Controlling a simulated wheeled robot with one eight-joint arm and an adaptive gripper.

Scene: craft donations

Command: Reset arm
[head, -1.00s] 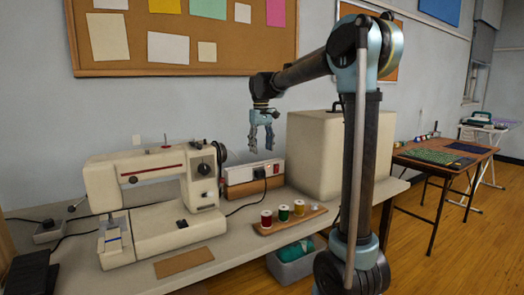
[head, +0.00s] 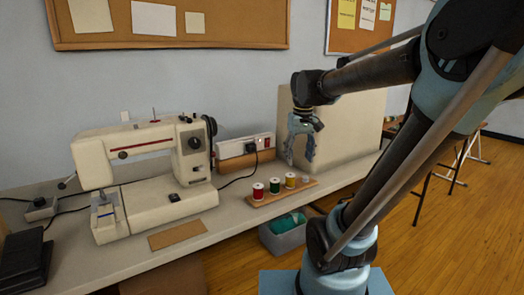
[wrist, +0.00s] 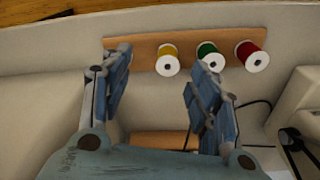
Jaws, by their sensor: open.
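My gripper (head: 301,148) hangs fingers-down above the table, to the right of the power strip and in front of the cream case. It is open and empty. My arm folds in from the right side of the head view.
A wooden rack (head: 266,199) holds red (head: 258,192), green (head: 275,186) and yellow (head: 290,181) spools. A sewing machine (head: 140,170) stands left, a power strip (head: 240,150) behind, a cream case (head: 350,125) at right. A grey bin (head: 283,236) sits below the table edge.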

